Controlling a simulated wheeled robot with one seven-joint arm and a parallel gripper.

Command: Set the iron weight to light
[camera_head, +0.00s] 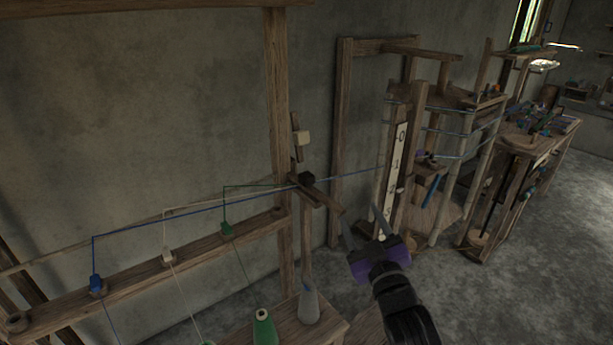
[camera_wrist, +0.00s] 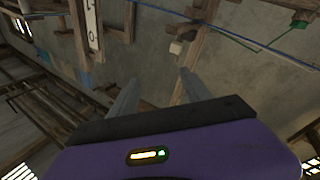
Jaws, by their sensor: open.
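A small dark block (camera_head: 306,180), which looks like the iron weight, sits on a short wooden arm (camera_head: 322,196) that juts from the upright post. A blue thread runs right by it. I cannot make out any setting marks on it. My gripper (camera_head: 357,212) is open and empty, to the right of and below the dark block, apart from it. In the wrist view, its two grey fingers (camera_wrist: 162,76) stand apart with nothing between them.
A pale block (camera_head: 302,138) hangs on the post above the wooden arm. Spools, including a green one (camera_head: 264,328) and a grey one (camera_head: 308,307), stand on a low bench. A white number scale (camera_head: 396,165) and a wooden frame stand to the right. Coloured threads cross the left side.

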